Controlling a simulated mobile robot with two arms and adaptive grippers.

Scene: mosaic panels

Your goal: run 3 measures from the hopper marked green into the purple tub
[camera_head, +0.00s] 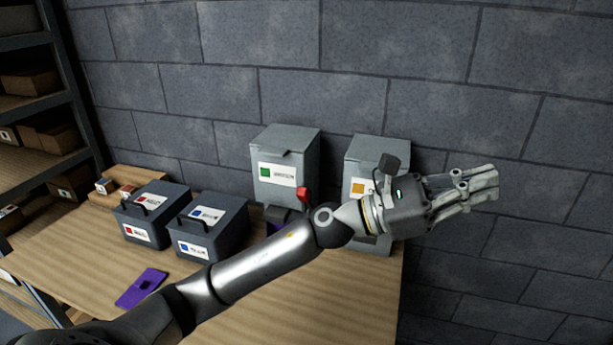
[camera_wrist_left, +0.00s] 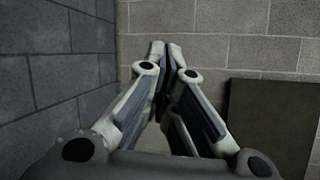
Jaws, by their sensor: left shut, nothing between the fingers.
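The grey hopper with the green mark (camera_head: 272,160) stands at the back of the table against the wall. A red knob (camera_head: 303,194) shows at its lower front. A small patch of purple (camera_head: 274,227), perhaps the purple tub, shows below the hopper; my left arm hides most of that spot, so its contents cannot be seen. My left gripper (camera_head: 490,184) is shut and empty, off to the right of both hoppers and past the table's right end. Its closed fingers also show in the left wrist view (camera_wrist_left: 166,55). My right gripper is not in view.
A second hopper with an orange mark (camera_head: 375,153) stands right of the green one, partly behind my wrist. Two dark handled boxes, one red-marked (camera_head: 150,213) and one blue-marked (camera_head: 207,225), stand left. A flat purple piece (camera_head: 141,288) lies in front. Shelving (camera_head: 40,100) is far left.

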